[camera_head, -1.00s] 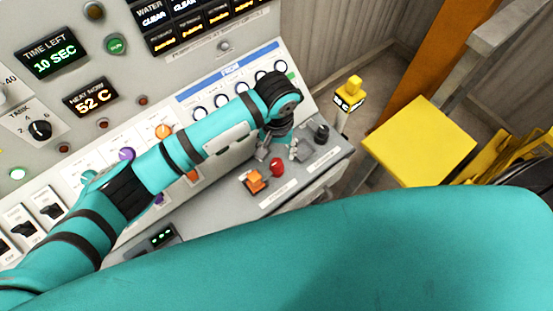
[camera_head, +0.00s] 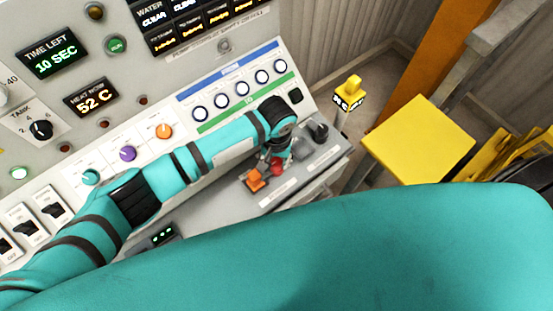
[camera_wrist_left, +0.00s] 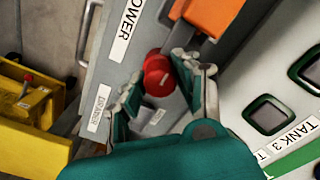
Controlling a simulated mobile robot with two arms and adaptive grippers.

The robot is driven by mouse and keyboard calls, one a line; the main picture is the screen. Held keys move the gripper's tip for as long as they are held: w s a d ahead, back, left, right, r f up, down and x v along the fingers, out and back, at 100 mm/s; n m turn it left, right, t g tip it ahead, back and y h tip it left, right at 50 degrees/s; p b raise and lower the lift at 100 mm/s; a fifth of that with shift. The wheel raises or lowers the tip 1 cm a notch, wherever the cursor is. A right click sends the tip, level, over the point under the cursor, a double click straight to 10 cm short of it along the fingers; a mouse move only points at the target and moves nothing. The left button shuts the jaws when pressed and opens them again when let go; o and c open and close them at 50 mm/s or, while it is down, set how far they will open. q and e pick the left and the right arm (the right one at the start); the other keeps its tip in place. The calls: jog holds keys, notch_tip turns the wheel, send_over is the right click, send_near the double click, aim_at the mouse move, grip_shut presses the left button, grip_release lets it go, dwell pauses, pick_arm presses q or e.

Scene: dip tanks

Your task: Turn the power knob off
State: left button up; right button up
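A round red knob (camera_wrist_left: 158,75) stands on the grey desk in the left wrist view. It shows in the head view (camera_head: 278,168), partly behind my left gripper (camera_head: 272,158). In the wrist view the fingers of my left gripper (camera_wrist_left: 160,76) are apart, one on each side of the red knob. I cannot tell whether they touch it. A white label (camera_wrist_left: 126,28) ending in "OWER" lies beside the knob; its first letter is cut off or unclear. My right gripper is not in view.
An orange-capped lever (camera_head: 256,180) is close to the red knob. A dark grey knob (camera_head: 318,131) stands to the right. The upright panel behind carries teal, purple and orange (camera_head: 164,131) knobs. A yellow box (camera_head: 418,140) stands right of the desk.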

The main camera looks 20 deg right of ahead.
pick_arm(q)
grip_shut()
jog(key=shift+m, duration=0.3)
jog(key=shift+r+m+p, duration=0.1)
jog(key=shift+m+p, duration=0.65)
jog(key=shift+m, duration=0.45)
jog(key=m+p, duration=0.1)
jog(key=m, duration=0.3)
jog(key=shift+m, duration=0.3)
jog(key=m+p, duration=0.1)
jog(key=m, duration=0.9)
jog(key=shift+m, duration=0.3)
